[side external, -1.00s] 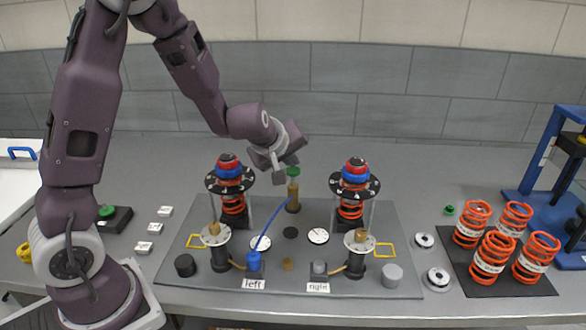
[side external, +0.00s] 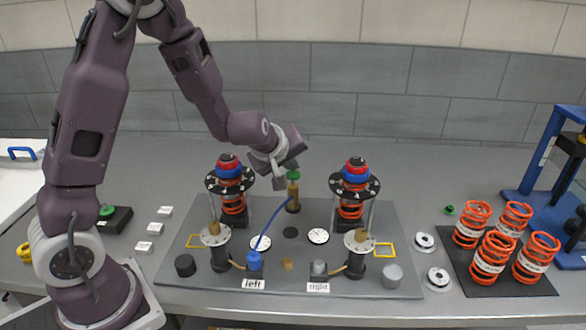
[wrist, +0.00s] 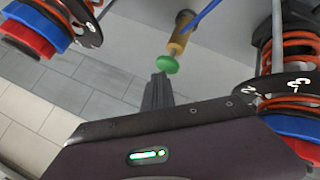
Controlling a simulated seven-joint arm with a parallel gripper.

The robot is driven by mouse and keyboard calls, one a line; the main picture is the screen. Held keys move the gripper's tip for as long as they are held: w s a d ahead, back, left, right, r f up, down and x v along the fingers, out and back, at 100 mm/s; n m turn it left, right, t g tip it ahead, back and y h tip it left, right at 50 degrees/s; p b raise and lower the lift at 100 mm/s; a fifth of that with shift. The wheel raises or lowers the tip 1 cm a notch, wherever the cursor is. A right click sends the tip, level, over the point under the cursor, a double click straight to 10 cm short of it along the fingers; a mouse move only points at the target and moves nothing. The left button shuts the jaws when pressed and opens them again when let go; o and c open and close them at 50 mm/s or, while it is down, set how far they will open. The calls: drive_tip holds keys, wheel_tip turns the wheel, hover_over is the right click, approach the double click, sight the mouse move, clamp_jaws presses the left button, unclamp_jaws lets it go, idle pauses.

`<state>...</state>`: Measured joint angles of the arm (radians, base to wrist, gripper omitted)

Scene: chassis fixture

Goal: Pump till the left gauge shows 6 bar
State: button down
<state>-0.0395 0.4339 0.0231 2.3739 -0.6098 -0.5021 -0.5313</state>
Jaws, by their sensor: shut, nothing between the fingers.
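The pump is an upright brass cylinder (side external: 293,197) with a green knob (side external: 293,175) on top, standing at the back middle of the grey plate. It also shows in the wrist view, knob (wrist: 167,64) toward me. A blue hose (side external: 272,223) runs from the pump to a blue coupling (side external: 254,261) by the "left" label (side external: 254,284). The left gauge (side external: 259,244) is a white dial, too small to read. My gripper (side external: 280,182) is shut and empty, close beside the knob; in the wrist view its fingertips (wrist: 160,77) lie right by the knob. I cannot tell whether they touch.
Two orange spring struts with black numbered discs, left (side external: 230,182) and right (side external: 354,183), flank the pump. The right gauge (side external: 318,236) and a grey coupling (side external: 319,268) are at the right station. Loose orange springs (side external: 490,255) stand on a dark mat at right.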

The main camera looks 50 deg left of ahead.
sight(292, 175)
drive_tip(key=shift+f, duration=0.55)
idle(0.5)
drive_tip(key=shift+r, duration=1.75)
drive_tip(key=shift+r, duration=2.5)
